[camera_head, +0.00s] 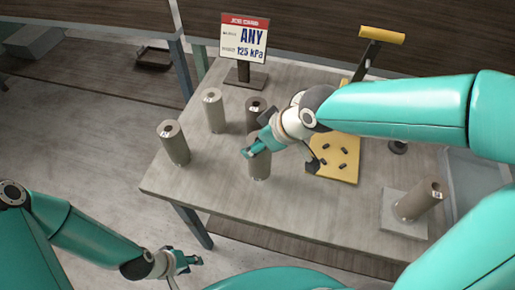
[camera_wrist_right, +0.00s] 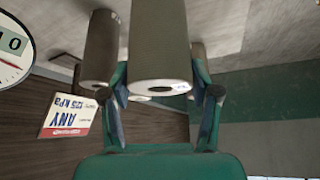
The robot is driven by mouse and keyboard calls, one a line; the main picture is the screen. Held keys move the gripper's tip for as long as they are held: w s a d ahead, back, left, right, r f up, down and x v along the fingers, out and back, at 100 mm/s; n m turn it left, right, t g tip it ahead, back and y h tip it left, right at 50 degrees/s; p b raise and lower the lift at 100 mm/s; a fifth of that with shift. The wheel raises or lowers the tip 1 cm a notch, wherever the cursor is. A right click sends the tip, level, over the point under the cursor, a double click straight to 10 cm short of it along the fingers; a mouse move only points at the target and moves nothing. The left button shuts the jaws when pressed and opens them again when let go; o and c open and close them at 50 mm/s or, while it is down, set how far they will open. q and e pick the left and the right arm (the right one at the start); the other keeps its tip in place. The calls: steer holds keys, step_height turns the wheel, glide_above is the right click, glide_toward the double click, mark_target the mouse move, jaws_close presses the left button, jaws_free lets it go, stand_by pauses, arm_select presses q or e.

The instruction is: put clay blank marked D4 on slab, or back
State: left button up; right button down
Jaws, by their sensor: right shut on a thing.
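My right gripper (camera_head: 257,147) is shut on a grey-brown clay blank (camera_head: 259,168) standing upright near the table's front middle. In the right wrist view my gripper (camera_wrist_right: 162,95) has a finger on each side of this blank (camera_wrist_right: 158,45); the small label on its end is unreadable. Other upright blanks stand at the left (camera_head: 174,148), farther back (camera_head: 214,114) and behind the held one (camera_head: 255,108). I cannot read D4 on any blank. My left gripper (camera_head: 187,262) is open and empty, off the table.
A job card (camera_head: 244,40) reading ANY, 125 kPa stands at the back. A grey tray (camera_head: 472,165) is at the right. The table's front left is clear.

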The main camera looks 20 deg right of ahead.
steer(key=shift+f, duration=1.6)
steer(key=shift+c, duration=1.2)
jaws_free()
steer(key=shift+f, duration=0.1)
steer(key=v, duration=1.2)
